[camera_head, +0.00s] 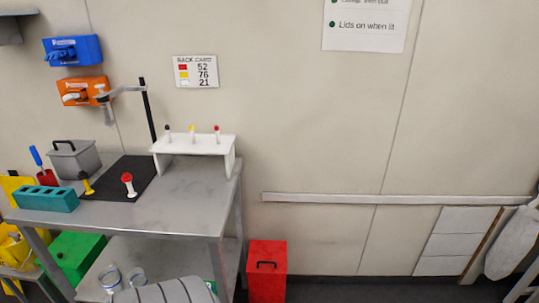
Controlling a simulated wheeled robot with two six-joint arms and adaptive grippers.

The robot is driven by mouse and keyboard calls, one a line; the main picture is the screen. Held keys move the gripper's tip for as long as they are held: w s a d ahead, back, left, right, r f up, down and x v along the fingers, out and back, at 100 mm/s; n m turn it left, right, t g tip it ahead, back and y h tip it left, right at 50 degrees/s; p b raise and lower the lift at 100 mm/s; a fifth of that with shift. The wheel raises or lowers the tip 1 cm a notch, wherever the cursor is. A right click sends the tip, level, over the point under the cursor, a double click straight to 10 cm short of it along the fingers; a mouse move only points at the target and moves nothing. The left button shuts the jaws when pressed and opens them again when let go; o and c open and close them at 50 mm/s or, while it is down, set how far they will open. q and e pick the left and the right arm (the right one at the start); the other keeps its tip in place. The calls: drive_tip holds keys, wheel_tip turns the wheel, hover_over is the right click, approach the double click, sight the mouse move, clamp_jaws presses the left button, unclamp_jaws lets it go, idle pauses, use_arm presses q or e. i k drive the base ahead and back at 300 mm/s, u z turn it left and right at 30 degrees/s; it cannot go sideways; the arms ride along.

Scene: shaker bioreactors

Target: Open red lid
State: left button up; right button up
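The handle appears to lie across the top, which looks shut. A small white piece with a red cap (127,178) stands on the black mat (145,175) on the table. Another red-topped piece (217,130) sits at the right end of the white rack (205,145). Neither of my grippers shows in the head view.
The metal table (195,196) holds a teal block (46,199), a grey box (74,158), a yellow piece (86,184) and a black post (147,110). A green box (75,254) is below. A rail (380,199) runs along the wall. Floor right of the red box looks clear.

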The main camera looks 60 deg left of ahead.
sight(268, 257)
drive_tip(key=u, duration=0.6)
drive_tip(key=i, duration=0.8)
drive_tip(key=u, duration=0.85)
